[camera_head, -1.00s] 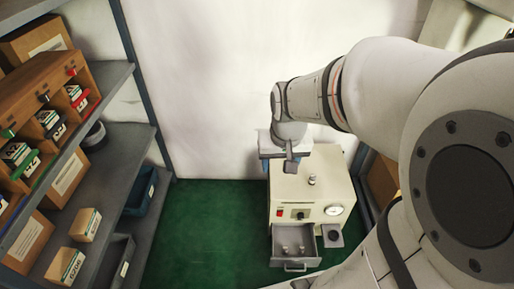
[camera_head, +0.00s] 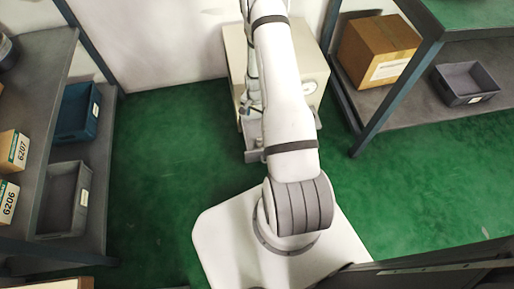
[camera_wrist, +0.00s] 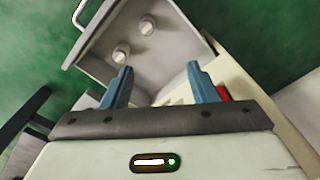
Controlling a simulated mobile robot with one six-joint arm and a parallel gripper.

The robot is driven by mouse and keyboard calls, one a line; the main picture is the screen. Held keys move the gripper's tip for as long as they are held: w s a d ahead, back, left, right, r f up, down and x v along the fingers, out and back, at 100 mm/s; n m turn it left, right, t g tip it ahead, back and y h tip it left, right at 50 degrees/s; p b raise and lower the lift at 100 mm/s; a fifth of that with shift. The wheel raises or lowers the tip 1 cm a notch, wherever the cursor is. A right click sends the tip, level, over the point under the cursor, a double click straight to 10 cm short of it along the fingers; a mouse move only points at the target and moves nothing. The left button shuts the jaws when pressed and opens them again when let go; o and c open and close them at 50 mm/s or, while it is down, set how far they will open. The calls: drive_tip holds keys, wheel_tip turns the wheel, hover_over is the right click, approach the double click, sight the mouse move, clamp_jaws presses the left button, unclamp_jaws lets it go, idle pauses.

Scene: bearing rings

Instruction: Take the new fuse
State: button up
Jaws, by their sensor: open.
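My gripper (camera_wrist: 160,68) is open and empty, its two blue fingers pointing at a grey open drawer (camera_wrist: 88,60) in the wrist view. Two small pale, round-topped pieces stand in the drawer, apart from each other: one nearer the left finger (camera_wrist: 121,54) and one farther off (camera_wrist: 147,25). They look like fuses, but I cannot tell which is new. Neither is between the fingers. In the head view the drawer front (camera_head: 254,156) shows beside my arm, at the foot of the cream machine (camera_head: 236,45); my arm hides most of the machine and the drawer's inside.
A red switch (camera_wrist: 223,93) shows by the right finger. Left shelves hold a blue bin (camera_head: 75,110), a grey bin (camera_head: 62,200) and bearing boxes. Right shelves hold a cardboard box (camera_head: 378,50) and a grey tray (camera_head: 465,83). Green floor is free on both sides.

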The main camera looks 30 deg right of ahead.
drive_tip(key=shift+m, duration=0.6)
drive_tip(key=f+b, duration=0.1)
drive_tip(key=f, duration=0.3)
drive_tip(key=s+f, duration=0.1)
drive_tip(key=f, duration=0.3)
drive_tip(key=s+f+b, duration=0.1)
drive_tip(key=f, duration=0.3)
drive_tip(key=shift+s+d+f+b, duration=0.2)
drive_tip(key=shift+d+b, duration=0.1)
drive_tip(key=shift+d, duration=0.1)
drive_tip(key=f+b, duration=0.1)
drive_tip(key=f, duration=0.1)
drive_tip(key=f+b, duration=0.1)
drive_tip(key=f, duration=0.2)
drive_tip(key=shift+w+a+f+b, duration=0.1)
drive_tip(key=shift+a+b, duration=0.1)
drive_tip(key=shift+b, duration=0.1)
drive_tip(key=c, duration=1.1)
drive_tip(key=shift+o, duration=0.2)
